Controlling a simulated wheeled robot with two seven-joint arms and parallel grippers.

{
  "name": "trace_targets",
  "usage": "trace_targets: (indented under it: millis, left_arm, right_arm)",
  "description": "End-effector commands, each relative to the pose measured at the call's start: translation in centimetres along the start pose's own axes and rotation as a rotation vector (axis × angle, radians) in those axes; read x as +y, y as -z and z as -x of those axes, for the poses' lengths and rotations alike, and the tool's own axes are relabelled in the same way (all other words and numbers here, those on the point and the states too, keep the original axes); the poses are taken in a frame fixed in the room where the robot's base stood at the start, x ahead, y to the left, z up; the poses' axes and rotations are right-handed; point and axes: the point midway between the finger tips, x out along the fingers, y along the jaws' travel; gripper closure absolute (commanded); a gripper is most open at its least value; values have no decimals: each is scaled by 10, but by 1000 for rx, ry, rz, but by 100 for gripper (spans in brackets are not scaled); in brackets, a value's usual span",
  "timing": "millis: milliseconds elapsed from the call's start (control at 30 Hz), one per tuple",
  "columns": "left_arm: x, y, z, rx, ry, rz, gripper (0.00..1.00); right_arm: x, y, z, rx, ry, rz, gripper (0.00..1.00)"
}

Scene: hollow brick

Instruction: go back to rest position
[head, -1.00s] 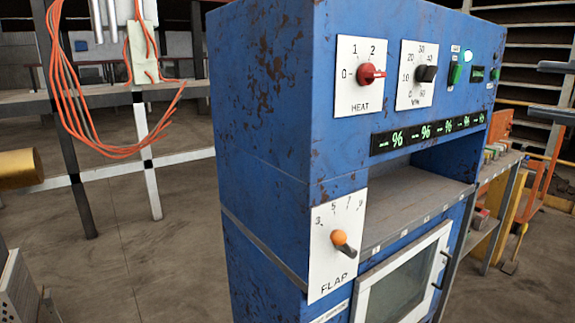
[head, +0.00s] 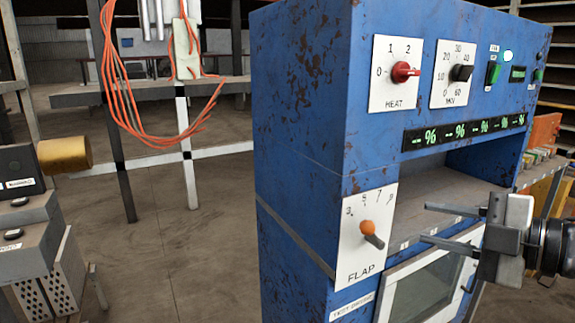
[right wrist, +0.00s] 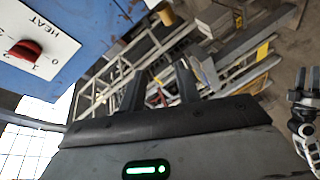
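A blue, rust-spotted machine (head: 300,130) stands in the middle and right of the head view. It has a red HEAT knob (head: 404,72), a black knob (head: 461,73) and an orange-tipped FLAP lever (head: 370,233). The HEAT knob also shows in the right wrist view (right wrist: 25,52). My right gripper (head: 427,223) is open and empty in front of the machine's shelf opening, right of the FLAP plate. Its spread fingers also show in the right wrist view (right wrist: 158,85). My left gripper (right wrist: 304,80), at the right edge of that view, looks open and empty.
Orange cables (head: 120,85) hang at the upper left, before a frame with a white post (head: 187,150). Grey equipment (head: 40,240) and a yellow cylinder (head: 64,154) are at the left. Bare floor (head: 180,240) lies between them and the machine.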

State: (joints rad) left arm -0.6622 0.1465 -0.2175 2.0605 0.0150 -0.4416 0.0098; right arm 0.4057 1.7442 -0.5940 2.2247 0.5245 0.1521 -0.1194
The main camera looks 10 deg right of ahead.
Motion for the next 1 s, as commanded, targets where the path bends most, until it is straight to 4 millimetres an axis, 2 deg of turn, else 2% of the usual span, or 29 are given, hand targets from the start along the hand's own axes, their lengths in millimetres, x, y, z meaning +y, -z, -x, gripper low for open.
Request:
trace_targets:
  millis: [33,200,400,567,700,833,900,1000]
  left_arm:
    - [0,-3,1,-6,0,1,64]
    - [1,-8,1,-18,-1,2,64]
    - [1,-9,1,-20,-1,2,64]
    - [0,-8,0,-17,-1,0,64]
    - [0,-5,0,-11,0,-2,64]
    - [-1,-3,-1,-7,0,-4,64]
    - [-1,-2,-1,-6,0,-5,64]
    - [-1,-2,0,-4,0,-6,64]
  right_arm:
    - [-28,-2,-17,24,5,-83,67]
    - [-107,-6,-56,21,-8,-330,67]
    - [-204,-8,-77,-90,-50,-661,67]
    - [-288,-6,-72,-267,-80,-941,67]
    - [-354,-1,-56,-448,-94,-1147,67]
    - [-395,7,-40,-577,-97,-1273,67]
    - [-408,10,-35,-619,-98,-1308,67]
    - [-416,12,-31,-647,-96,-1331,67]
